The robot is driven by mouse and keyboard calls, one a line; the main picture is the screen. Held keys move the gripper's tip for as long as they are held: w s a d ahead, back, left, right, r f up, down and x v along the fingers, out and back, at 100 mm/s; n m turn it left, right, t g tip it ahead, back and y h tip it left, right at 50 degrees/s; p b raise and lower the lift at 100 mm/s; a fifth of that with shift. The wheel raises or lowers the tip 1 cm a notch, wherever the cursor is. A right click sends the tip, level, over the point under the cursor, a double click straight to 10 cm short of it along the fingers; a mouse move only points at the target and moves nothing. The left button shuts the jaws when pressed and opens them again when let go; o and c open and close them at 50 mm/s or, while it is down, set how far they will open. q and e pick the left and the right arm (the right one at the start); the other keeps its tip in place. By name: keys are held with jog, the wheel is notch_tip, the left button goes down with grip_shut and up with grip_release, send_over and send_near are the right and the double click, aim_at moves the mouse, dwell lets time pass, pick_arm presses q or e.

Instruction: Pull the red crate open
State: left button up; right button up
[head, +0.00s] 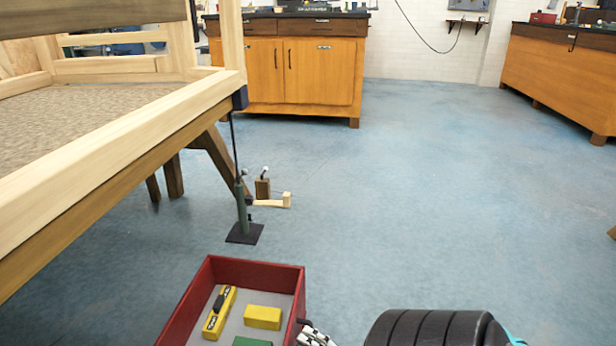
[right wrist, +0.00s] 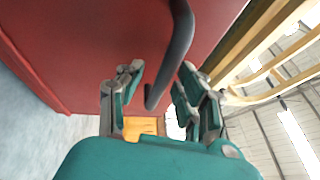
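The red crate (head: 262,270) is at the bottom of the head view, its lower part cut off by the frame. Its open top shows a grey floor. In the right wrist view, a red face of the crate (right wrist: 90,40) fills the upper left, with a dark curved handle (right wrist: 179,52) on it. My right gripper (right wrist: 162,88) is open, with its fingers apart on either side of the handle's lower end; I cannot tell whether they touch it. In the head view, part of my right gripper (head: 316,334) shows beside the crate's right wall. My left gripper is out of view.
The crate holds a yellow-and-black tool (head: 219,312), a yellow block (head: 262,317) and a green block (head: 252,342). A wooden frame on trestles (head: 120,135) stands at left, with a clamp (head: 242,205) at its corner. Blue floor (head: 440,200) is clear to the right.

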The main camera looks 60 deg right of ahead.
jog(key=s+f, duration=0.2)
jog(key=s, duration=1)
jog(key=shift+w, duration=0.1)
